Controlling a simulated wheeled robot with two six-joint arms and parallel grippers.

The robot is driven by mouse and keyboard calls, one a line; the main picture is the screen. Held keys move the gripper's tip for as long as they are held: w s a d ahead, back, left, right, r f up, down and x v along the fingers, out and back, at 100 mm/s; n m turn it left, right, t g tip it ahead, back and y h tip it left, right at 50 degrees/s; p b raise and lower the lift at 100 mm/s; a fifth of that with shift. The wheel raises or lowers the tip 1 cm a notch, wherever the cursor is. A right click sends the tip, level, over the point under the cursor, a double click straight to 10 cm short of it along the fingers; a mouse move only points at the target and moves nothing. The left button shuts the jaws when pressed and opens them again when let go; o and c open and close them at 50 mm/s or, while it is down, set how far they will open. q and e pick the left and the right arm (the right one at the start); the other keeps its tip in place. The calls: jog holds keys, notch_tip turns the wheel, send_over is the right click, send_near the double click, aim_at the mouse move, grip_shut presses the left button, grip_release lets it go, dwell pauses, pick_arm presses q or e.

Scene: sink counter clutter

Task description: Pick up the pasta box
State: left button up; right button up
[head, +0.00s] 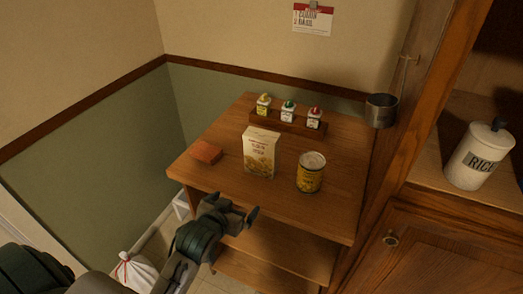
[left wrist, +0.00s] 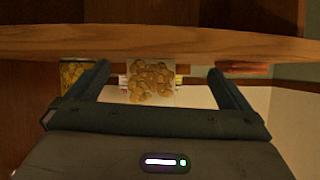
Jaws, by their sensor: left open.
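The pasta box (head: 261,152), a pale carton with pasta pictured on its lower part, stands upright on the wooden shelf unit's top (head: 215,178). My left gripper (head: 235,207) is open and empty, in front of the top's front edge and apart from the box. In the left wrist view, which looks upside down, part of the pasta box (left wrist: 151,82) shows between the two open fingers (left wrist: 158,92), beyond the wooden edge (left wrist: 160,42). My right gripper is in neither view.
A yellow can (head: 310,172) stands close to the right of the box. A red-orange block (head: 206,152) lies to its left. A rack (head: 270,122) with several small jars stands behind. A metal cup (head: 381,111) is at the right, by the cabinet.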

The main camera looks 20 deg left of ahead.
aim_at(265, 131)
pick_arm(q)
jog(key=w+r+t, duration=0.2)
jog(key=w+r, duration=0.1)
jog(key=w+r+t, duration=0.1)
jog(key=w+r, duration=0.2)
jog(key=r, duration=0.1)
jog(key=w+r+t, duration=0.2)
jog(key=w+r, duration=0.1)
jog(key=r, duration=0.1)
jog(key=shift+w+d+r+t, duration=0.1)
jog(key=shift+d+r+t, duration=0.1)
jog(key=shift+t, duration=0.1)
jog(key=w+p, duration=0.1)
jog(key=w, duration=0.3)
jog(key=shift+w+a+p, duration=0.15)
jog(key=shift+w+p, duration=0.15)
jog(key=shift+w, duration=0.05)
jog(key=w+p, duration=0.1)
jog(key=w, duration=0.2)
jog(key=w+p, duration=0.1)
jog(key=w, duration=0.1)
jog(key=shift+f+p, duration=0.25)
jog(key=shift+p, duration=0.1)
jog(key=shift+w+f, duration=0.2)
jog(key=shift+w, duration=0.15)
jog(key=shift+s+r, duration=0.1)
jog(key=shift+s, duration=0.05)
jog(key=shift+c, duration=0.7)
jog(key=c, duration=1.3)
jog(key=shift+c, duration=0.2)
